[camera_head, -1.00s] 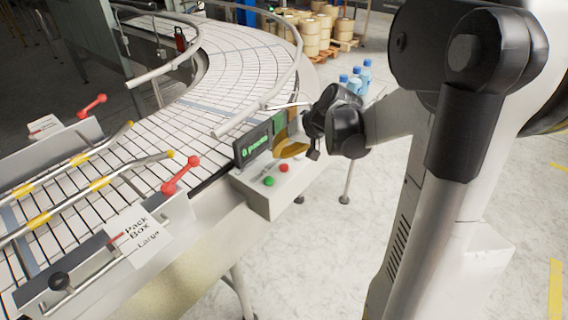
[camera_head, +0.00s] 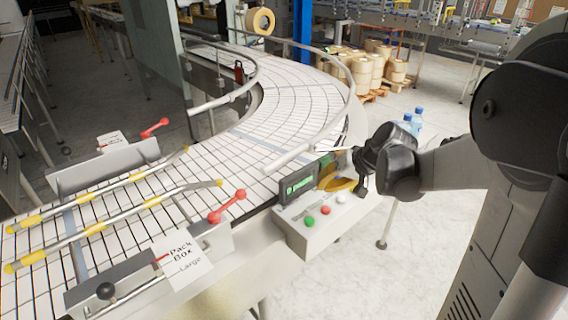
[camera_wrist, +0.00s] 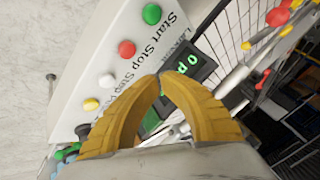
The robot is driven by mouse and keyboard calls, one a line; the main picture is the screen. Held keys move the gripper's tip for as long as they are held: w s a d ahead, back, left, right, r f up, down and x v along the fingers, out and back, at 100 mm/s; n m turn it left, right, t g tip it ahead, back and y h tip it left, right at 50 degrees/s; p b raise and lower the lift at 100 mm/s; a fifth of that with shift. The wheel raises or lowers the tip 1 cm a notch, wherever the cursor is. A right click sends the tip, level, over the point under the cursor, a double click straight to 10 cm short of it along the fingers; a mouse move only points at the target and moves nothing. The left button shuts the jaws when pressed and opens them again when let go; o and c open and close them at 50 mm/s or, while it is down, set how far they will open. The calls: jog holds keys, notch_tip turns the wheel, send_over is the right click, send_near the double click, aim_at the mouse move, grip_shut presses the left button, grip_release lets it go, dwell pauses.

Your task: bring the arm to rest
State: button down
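My gripper (camera_head: 340,183) hangs just beside the control box (camera_head: 322,226) at the edge of the conveyor. In the wrist view, my gripper's yellow fingers (camera_wrist: 160,76) curve together and their tips meet, with nothing seen between them. The box's white face, with a green button (camera_wrist: 151,13), a red button (camera_wrist: 127,48) and a white button (camera_wrist: 106,80), lies beyond the fingers. The small display (camera_head: 297,186) with green text stands next to the gripper. The arm is bent, reaching in from the right. Contact with the box cannot be told.
The curved conveyor (camera_head: 290,110) runs from the near left to the back, with guide rails and red-handled clamps (camera_head: 227,206). A "Pack Box Large" sign (camera_head: 182,262) hangs in front. Blue-capped bottles (camera_head: 412,121) stand behind the gripper. Open floor (camera_head: 415,265) lies at the lower right.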

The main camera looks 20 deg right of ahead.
jog(key=s+a+f+n+h+b, duration=0.1)
jog(key=s+a+f+b, duration=0.5)
jog(key=s+a+b, duration=0.1)
jog(key=s+a+f+n+h+b, duration=0.2)
jog(key=s+a+f+b, duration=0.3)
jog(key=s+b, duration=0.5)
jog(key=s+a, duration=0.1)
jog(key=a, duration=0.1)
jog(key=shift+s+a+f+n, duration=0.15)
jog(key=shift+a+f+n, duration=0.15)
jog(key=shift+a+f, duration=0.1)
